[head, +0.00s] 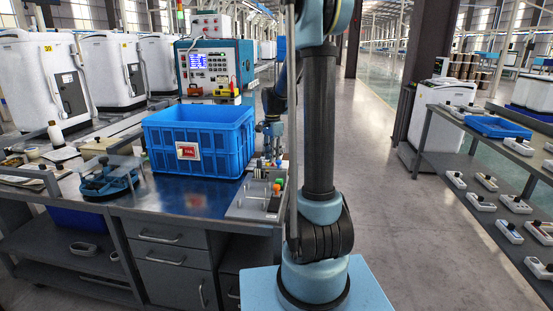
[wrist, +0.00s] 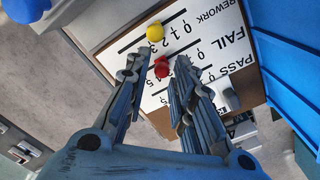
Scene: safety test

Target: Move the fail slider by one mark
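The slider board (wrist: 218,25) is white with printed rows REWORK, FAIL and PASS, numbers and black lines, seen rotated in the wrist view. A red knob (wrist: 161,67) lies near the FAIL row's line. A yellow knob (wrist: 155,32) sits on the neighbouring REWORK line. My gripper (wrist: 156,70) is open, its fingertips on either side of the red knob with a visible gap at the left. Whether the right finger touches the knob I cannot tell. The right finger covers part of the PASS row. In the head view my gripper (head: 271,130) is beside the crate, partly hidden by my arm.
A blue crate (head: 200,139) with a red label stands on the workbench, close to my gripper; its wall (wrist: 284,60) borders the board at the right. A panel (head: 248,204) with small knobs lies at the bench's right edge. A blue round object (wrist: 26,9) is at the upper left.

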